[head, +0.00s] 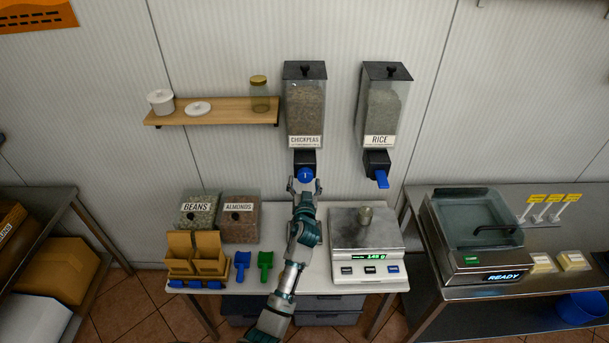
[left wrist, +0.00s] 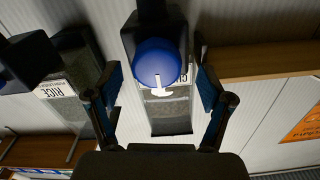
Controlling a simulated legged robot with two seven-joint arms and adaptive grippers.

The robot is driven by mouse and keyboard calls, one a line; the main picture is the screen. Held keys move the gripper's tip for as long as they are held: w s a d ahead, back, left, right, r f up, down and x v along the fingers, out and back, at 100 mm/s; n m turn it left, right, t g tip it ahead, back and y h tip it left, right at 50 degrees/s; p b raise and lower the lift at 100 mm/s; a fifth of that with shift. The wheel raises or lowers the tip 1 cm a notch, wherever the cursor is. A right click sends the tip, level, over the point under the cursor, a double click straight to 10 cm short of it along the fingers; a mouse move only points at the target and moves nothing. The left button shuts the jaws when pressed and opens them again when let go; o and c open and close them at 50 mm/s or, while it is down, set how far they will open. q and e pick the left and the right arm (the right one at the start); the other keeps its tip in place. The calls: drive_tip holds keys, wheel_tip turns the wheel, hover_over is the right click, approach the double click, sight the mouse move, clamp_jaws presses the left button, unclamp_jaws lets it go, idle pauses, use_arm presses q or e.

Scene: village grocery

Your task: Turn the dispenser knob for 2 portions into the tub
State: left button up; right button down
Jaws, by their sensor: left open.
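The chickpeas dispenser (head: 305,105) hangs on the wall, with a round blue knob (head: 305,175) on its black outlet. The knob also shows large in the left wrist view (left wrist: 156,62), with a white mark on its face. My left gripper (head: 304,186) is at the knob; in the left wrist view its open fingers (left wrist: 160,88) stand on either side of it, with gaps visible. No tub is clearly seen under the chickpeas outlet; my arm covers that spot. My right gripper is out of view.
Bins of beans (head: 198,212) and almonds (head: 240,218), and blue (head: 242,262) and green scoops (head: 265,262) are left of my arm. A wooden shelf (head: 215,112) is left of the dispenser.

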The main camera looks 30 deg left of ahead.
use_arm(q)
drive_tip(key=x, duration=0.2)
drive_tip(key=shift+w+a, duration=0.1)
drive_tip(key=shift+w, duration=0.2)
drive_tip(key=shift+w+d, duration=0.1)
drive_tip(key=shift+d, duration=0.15)
drive_tip(key=shift+r, duration=0.1)
drive_tip(key=shift+c, duration=0.7)
drive_tip(key=c, duration=1)
drive_tip(key=shift+a, duration=0.15)
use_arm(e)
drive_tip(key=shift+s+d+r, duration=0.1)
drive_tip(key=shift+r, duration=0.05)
use_arm(q)
drive_tip(key=shift+m, duration=0.3)
